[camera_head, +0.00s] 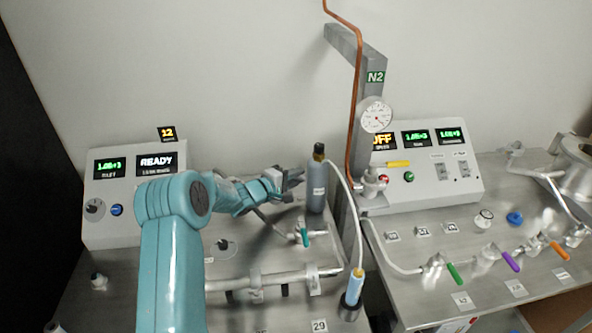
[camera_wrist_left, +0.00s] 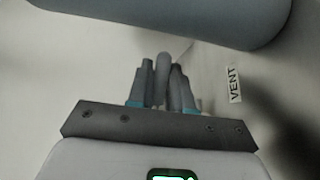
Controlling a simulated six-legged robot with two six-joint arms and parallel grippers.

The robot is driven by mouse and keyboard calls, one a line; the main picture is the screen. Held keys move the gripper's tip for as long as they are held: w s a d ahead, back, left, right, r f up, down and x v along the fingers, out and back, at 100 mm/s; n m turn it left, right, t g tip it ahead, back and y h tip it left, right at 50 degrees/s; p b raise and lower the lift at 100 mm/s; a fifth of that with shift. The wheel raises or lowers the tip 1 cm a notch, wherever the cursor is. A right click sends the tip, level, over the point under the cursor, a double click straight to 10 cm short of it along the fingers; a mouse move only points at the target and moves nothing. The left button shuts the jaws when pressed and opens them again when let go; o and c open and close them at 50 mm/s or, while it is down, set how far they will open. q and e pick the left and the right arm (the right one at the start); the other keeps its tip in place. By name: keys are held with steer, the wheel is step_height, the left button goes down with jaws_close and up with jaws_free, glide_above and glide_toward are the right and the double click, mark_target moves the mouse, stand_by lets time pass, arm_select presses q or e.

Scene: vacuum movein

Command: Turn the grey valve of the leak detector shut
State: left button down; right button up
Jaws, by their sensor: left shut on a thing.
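My left gripper (camera_head: 296,178) is in front of the wall, just left of the grey bottle. In the left wrist view its fingers (camera_wrist_left: 161,82) are shut on a slim grey rounded piece (camera_wrist_left: 162,66), which looks like the grey valve's handle. A VENT label (camera_wrist_left: 235,84) is to its right. In the head view the gripper hides this handle, so its turn angle cannot be told. My right gripper is not in view.
A grey bottle (camera_head: 317,192) stands right beside the left gripper; its large body also fills the top of the wrist view (camera_wrist_left: 170,18). A teal-handled valve (camera_head: 305,236) is below. The N2 post (camera_head: 366,95) and a second console (camera_head: 440,188) are to the right.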

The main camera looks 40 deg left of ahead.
arm_select(q)
steer(key=shift+s+r+h+p, duration=0.1)
steer(key=shift+r+h+p, duration=0.2)
steer(key=shift+f+m, duration=0.25)
steer(key=shift+m, duration=0.05)
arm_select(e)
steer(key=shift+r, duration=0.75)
arm_select(q)
steer(key=c, duration=1.1)
jaws_free()
steer(key=shift+s, duration=0.1)
steer(key=s+a+r+b, duration=0.1)
steer(key=s+r, duration=0.1)
steer(key=s, duration=1.3)
steer(key=shift+s+a+r+b, duration=0.3)
steer(key=shift+s+r+b, duration=0.1)
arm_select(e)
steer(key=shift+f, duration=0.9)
